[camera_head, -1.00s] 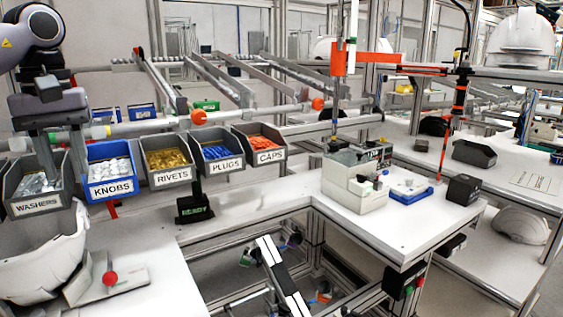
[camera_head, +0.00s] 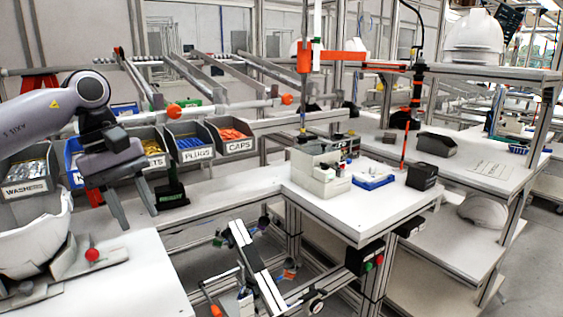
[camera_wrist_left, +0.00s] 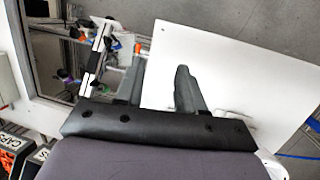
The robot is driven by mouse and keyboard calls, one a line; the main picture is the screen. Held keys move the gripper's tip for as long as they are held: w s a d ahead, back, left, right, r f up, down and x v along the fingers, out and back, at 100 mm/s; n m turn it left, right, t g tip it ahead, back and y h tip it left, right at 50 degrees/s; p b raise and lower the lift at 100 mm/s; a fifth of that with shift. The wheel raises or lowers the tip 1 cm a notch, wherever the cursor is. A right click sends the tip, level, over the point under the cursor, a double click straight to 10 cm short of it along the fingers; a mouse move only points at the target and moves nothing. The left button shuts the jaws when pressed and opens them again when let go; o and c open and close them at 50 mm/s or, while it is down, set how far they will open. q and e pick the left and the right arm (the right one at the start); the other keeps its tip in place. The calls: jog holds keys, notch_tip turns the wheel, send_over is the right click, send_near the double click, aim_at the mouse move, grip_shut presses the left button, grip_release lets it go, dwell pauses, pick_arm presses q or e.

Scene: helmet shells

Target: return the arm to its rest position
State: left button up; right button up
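My left gripper (camera_head: 137,218) hangs in front of the parts bins in the head view, fingers pointing down. Its two dark fingers stand apart with nothing between them. In the left wrist view the open gripper (camera_wrist_left: 159,64) is also empty, over a white surface and the floor. My left arm (camera_head: 50,120) comes in from the left edge and hides most of the blue bin and part of the rivets bin. My right gripper does not show.
A white helmet shell (camera_head: 35,240) stands at the lower left beside a plate with a red knob (camera_head: 92,255). Bins of washers (camera_head: 27,178), plugs (camera_head: 190,146) and caps (camera_head: 232,140) line the back. A white worktable (camera_head: 385,205) stands to the right.

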pick_arm(q)
jog(key=s+d+f+n+t+h, duration=0.15)
jog(key=d+f+n+h, duration=0.25)
jog(key=d+n+h, duration=0.45)
jog(key=s+d+f+n+t+h, duration=0.1)
jog(key=s+d+f+n+h, duration=0.2)
jog(key=d+n, duration=0.55)
jog(key=s+d+f+n+t+h, duration=0.15)
jog(key=d+f+n+h, duration=0.35)
jog(key=d, duration=0.7)
jog(key=s+a+f+n+t+y, duration=0.1)
jog(key=a+f+n+t+y, duration=0.55)
jog(key=n, duration=0.75)
jog(key=a+f+n+t+y, duration=0.55)
jog(key=f+n, duration=0.25)
jog(key=n, duration=0.6)
jog(key=s+a+f+n+g+y, duration=0.2)
jog(key=s+a+f+n, duration=0.2)
jog(key=s+f, duration=0.3)
jog(key=s+a+f+n+g+y, duration=0.3)
jog(key=s+a+f+n, duration=0.1)
jog(key=s+f+n, duration=0.3)
jog(key=shift+a+f+n, duration=0.3)
jog(key=shift+f, duration=0.4)
jog(key=shift+s+y, duration=0.1)
jog(key=shift+y, duration=0.15)
